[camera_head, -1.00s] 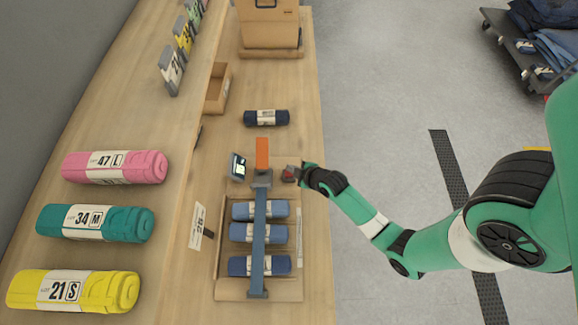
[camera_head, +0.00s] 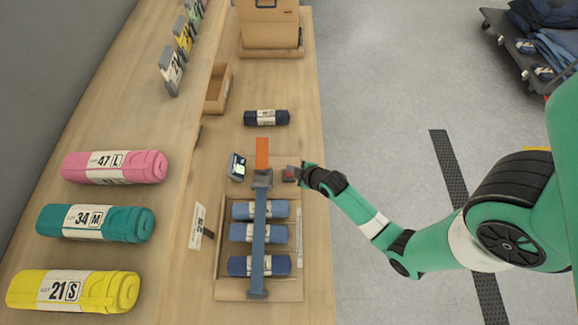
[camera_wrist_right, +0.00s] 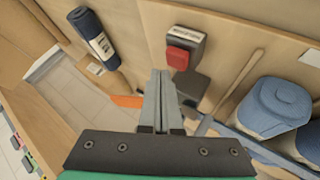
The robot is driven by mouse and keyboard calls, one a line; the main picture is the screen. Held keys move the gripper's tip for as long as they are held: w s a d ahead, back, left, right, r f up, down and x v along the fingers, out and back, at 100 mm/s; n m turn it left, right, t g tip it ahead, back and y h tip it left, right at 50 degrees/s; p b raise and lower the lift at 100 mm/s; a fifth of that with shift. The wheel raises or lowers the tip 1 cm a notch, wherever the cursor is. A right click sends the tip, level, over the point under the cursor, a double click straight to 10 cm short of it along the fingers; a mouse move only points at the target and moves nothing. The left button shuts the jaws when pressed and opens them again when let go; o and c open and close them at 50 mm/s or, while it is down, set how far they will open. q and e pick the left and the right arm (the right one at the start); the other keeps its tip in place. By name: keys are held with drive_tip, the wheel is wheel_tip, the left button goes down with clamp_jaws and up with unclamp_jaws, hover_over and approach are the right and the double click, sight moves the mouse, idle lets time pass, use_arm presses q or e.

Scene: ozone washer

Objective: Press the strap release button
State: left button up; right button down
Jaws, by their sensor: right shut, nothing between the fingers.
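A small grey box with a red button (camera_wrist_right: 178,57) shows in the right wrist view. The strap runs over a wooden tray and has a grey buckle (camera_head: 262,180) and an orange end (camera_head: 262,152). My right gripper (camera_head: 293,169) is shut and empty, right beside the button. In the wrist view its fingertips (camera_wrist_right: 160,76) lie just below and left of the button's face. I cannot tell whether they touch it. My left gripper is not in view.
The wooden tray (camera_head: 232,296) holds blue rolls (camera_head: 258,266) under the strap. A small screen (camera_head: 237,167) stands left of the buckle. A dark blue roll (camera_head: 266,117) lies behind. Pink (camera_head: 140,166), teal (camera_head: 130,223) and yellow (camera_head: 119,291) rolls lie on the left.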

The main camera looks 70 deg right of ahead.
drive_tip(key=shift+f, duration=0.15)
drive_tip(key=shift+f, duration=0.3)
drive_tip(key=shift+f+b, duration=0.65)
drive_tip(key=shift+b, duration=0.1)
idle(0.7)
drive_tip(key=shift+r, duration=0.1)
drive_tip(key=shift+r+p, duration=1)
drive_tip(key=shift+p, duration=0.1)
wheel_tip(320, 180, up, 5)
drive_tip(key=p, duration=0.5)
